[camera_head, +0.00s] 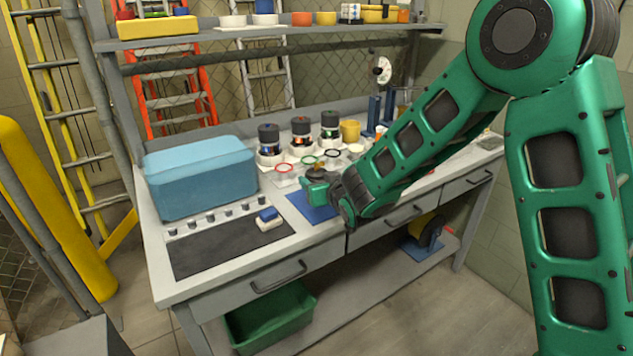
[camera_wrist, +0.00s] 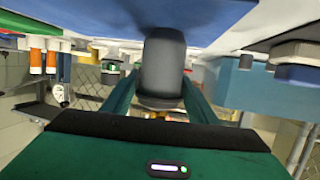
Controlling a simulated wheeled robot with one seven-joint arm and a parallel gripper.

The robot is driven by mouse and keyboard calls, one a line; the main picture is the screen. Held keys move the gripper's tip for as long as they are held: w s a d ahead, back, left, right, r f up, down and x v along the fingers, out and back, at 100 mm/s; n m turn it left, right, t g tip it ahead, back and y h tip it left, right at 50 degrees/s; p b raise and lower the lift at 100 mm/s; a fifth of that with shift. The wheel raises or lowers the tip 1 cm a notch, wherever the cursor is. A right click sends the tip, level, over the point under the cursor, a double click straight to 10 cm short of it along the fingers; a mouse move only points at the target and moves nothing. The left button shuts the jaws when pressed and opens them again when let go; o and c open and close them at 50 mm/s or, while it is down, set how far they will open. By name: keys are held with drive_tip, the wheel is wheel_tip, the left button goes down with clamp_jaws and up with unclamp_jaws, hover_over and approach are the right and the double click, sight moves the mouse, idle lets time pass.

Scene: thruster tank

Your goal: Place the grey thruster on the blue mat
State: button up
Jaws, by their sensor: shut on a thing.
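The grey thruster (camera_wrist: 164,66) stands between the two green fingers of my gripper (camera_wrist: 155,92) in the wrist view. That view is upside down, so the blue mat (camera_wrist: 70,24) shows along its top, at the thruster's lower end. I cannot tell whether the thruster touches the mat. In the head view my gripper (camera_head: 318,188) is low over the blue mat (camera_head: 312,211), near the bench's front edge. The gripper is shut on the thruster, and the fingers and arm hide much of it and part of the mat there.
Black-topped thrusters (camera_head: 268,140) on white stands and several coloured rings (camera_head: 285,169) are behind the mat. A blue box (camera_head: 200,176) stands at left, with a dark mat (camera_head: 228,246) and a blue-and-white block (camera_head: 268,219) in front. A shelf (camera_head: 270,34) spans above.

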drive_tip(key=o, duration=1.3)
drive_tip(key=shift+s, duration=0.1)
drive_tip(key=v, duration=1.2)
drive_tip(key=shift+a, duration=0.1)
